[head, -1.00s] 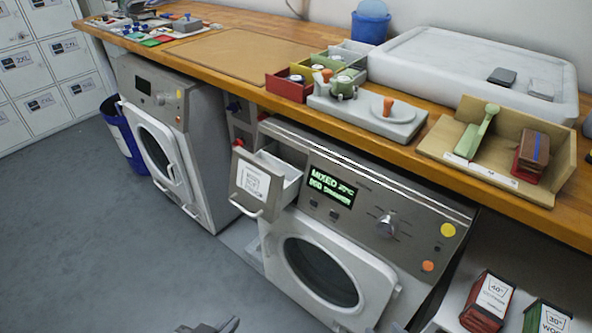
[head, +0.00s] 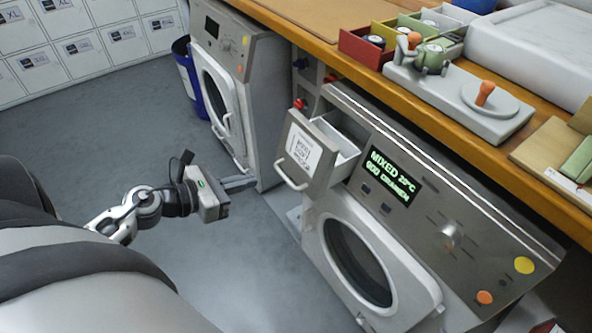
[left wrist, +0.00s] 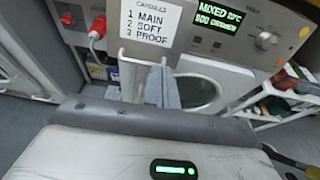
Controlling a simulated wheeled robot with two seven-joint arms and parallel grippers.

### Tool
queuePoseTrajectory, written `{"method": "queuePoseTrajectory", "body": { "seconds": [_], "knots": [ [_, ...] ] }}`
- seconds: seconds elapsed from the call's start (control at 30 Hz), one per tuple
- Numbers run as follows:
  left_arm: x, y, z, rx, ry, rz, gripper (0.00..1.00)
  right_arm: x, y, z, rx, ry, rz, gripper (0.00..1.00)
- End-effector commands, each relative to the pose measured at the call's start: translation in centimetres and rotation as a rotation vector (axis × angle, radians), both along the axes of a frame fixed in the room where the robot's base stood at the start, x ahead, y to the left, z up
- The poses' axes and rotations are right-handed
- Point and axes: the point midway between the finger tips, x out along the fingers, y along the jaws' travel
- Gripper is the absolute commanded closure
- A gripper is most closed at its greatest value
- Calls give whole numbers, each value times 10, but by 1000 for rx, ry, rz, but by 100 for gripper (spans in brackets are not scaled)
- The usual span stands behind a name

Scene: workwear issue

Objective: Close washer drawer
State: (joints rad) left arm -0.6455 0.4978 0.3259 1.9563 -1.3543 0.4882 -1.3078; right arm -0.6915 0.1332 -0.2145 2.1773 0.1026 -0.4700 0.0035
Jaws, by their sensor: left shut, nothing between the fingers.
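The washer (head: 400,215) stands under the wooden counter, with a lit display and a round door. Its drawer (head: 312,150) sticks out at the upper left of the front panel, open, with a labelled face and a pale bar handle (head: 291,176). The drawer face also shows in the left wrist view (left wrist: 150,22), straight ahead. My left gripper (head: 222,207) is in front of the washer, to the left of and below the drawer, apart from it in the head view. Its fingers (left wrist: 165,85) are together and empty, pointing toward the drawer. My right gripper is not seen.
A second machine (head: 235,90) stands to the left, with a blue bin (head: 190,75) beside it. The counter (head: 430,115) overhangs the washer and holds coloured boxes, a grey stand with orange knobs and a white tray. The grey floor (head: 120,140) is open.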

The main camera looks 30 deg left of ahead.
Motion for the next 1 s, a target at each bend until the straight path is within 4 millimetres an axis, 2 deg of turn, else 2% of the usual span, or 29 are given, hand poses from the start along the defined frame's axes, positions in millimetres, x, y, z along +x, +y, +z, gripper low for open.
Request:
{"method": "queuePoseTrajectory", "body": {
  "seconds": [0.23, 0.4, 0.6, 0.8, 1.0],
  "knots": [
    [40, -16, -9, -1, -5, 0, 100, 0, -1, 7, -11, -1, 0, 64],
    [73, -30, -21, -4, -5, 4, 100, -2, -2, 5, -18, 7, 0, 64],
    [102, -43, -33, -6, -3, 2, 100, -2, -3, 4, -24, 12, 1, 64],
    [116, -49, -39, -6, -1, 2, 100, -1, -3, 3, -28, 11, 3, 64],
    [118, -50, -40, -4, 1, 1, 100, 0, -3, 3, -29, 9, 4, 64]
  ]
}}
